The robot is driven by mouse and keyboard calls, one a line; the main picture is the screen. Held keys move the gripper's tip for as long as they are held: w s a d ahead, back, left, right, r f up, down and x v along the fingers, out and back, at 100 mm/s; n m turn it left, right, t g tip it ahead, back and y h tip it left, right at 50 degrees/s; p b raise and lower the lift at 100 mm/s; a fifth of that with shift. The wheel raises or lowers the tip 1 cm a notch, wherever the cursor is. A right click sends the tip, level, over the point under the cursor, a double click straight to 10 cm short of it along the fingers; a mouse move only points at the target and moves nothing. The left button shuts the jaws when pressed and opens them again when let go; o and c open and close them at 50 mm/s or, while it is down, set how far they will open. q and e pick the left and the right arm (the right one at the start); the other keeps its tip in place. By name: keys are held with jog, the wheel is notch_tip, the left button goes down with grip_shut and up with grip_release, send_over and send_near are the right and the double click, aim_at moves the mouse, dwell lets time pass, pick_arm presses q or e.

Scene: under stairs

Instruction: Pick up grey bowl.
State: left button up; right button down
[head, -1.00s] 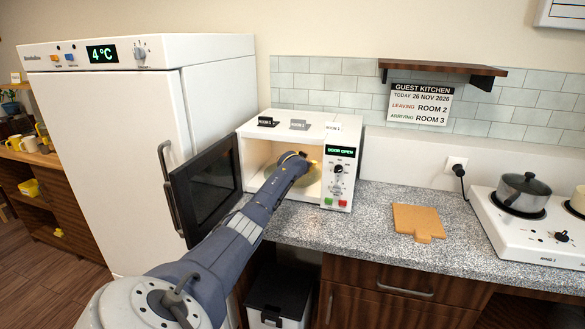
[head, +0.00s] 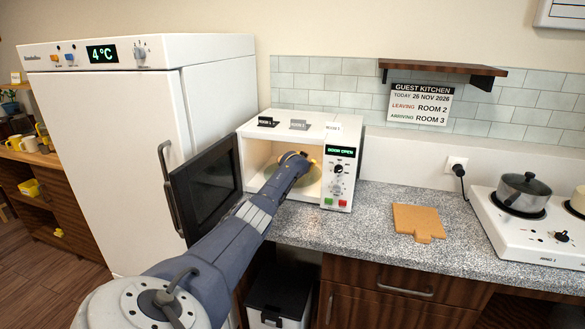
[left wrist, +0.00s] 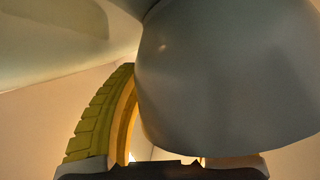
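My left gripper (head: 301,158) is inside the open microwave (head: 256,125), largely hidden by my own wrist in the head view. In the left wrist view a large smooth grey rounded shape, which looks like the grey bowl (left wrist: 225,85), fills the middle and right, very close to the camera. One yellow ribbed finger (left wrist: 103,112) curves up to the left of it. The other finger is hidden behind the grey shape, so I cannot tell whether the fingers are closed on it. The bowl is not clearly visible in the head view. My right gripper is out of view.
The microwave door (head: 206,188) stands open to the left, close beside my forearm. A fridge (head: 115,150) is beyond it. On the counter (head: 350,235) lie a wooden board (head: 418,222) and a hob with a pot (head: 523,190). The counter between microwave and board is clear.

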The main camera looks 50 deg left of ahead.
pick_arm(q)
grip_shut()
jog(key=shift+r, duration=0.25)
dwell(0.4)
jog(key=shift+r, duration=0.65)
jog(key=shift+s+d+f, duration=0.15)
jog(key=shift+s+d, duration=0.15)
jog(key=shift+s, duration=0.15)
jog(key=shift+s+d, duration=1.6)
jog(key=shift+s, duration=0.6)
jog(key=shift+s+d, duration=1.55)
jog(key=shift+s, duration=0.7)
jog(key=shift+s+d, duration=1.6)
jog(key=shift+s, duration=0.7)
jog(key=c, duration=0.6)
grip_release()
jog(key=shift+s+d, duration=0.1)
grip_shut()
